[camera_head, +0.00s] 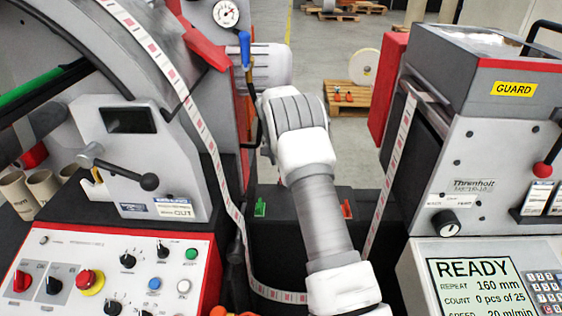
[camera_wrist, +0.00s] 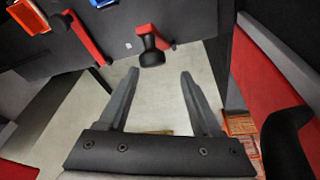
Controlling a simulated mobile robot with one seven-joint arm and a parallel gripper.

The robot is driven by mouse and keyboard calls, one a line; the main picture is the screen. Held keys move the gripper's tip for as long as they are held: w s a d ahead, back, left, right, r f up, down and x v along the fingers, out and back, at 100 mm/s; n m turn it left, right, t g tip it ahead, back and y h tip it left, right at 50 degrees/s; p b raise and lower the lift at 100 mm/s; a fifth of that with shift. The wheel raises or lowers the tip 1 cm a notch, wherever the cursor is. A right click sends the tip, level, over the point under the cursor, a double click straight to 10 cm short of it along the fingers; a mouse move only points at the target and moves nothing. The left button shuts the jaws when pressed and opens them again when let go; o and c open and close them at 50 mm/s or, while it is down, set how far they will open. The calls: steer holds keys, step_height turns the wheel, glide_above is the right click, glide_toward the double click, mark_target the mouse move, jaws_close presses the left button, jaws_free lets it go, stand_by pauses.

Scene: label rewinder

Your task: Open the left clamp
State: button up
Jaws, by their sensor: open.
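In the wrist view, my gripper (camera_wrist: 159,74) is open, with nothing between its fingers. Just beyond the fingertips, a red lever (camera_wrist: 146,30) with a black knob (camera_wrist: 152,52) stands out from a dark panel (camera_wrist: 190,30). A second red lever (camera_wrist: 87,40) with a dark end is on the same panel to the left. I cannot tell which part is the left clamp. In the head view, a green tab (camera_head: 260,208) and a red tab (camera_head: 346,209) sit on a dark block behind my arm. My gripper is not visible there.
A control panel (camera_head: 130,262) with knobs and buttons is at the lower left. The GUARD unit (camera_head: 480,130) and READY display (camera_head: 477,285) are on the right. Label web (camera_head: 392,165) runs beside my arm.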

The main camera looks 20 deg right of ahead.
steer(key=s+a+r, duration=0.5)
steer(key=s+a, duration=0.2)
steer(key=a, duration=0.4)
steer(key=shift+s+b, duration=0.3)
steer(key=shift+f, duration=0.1)
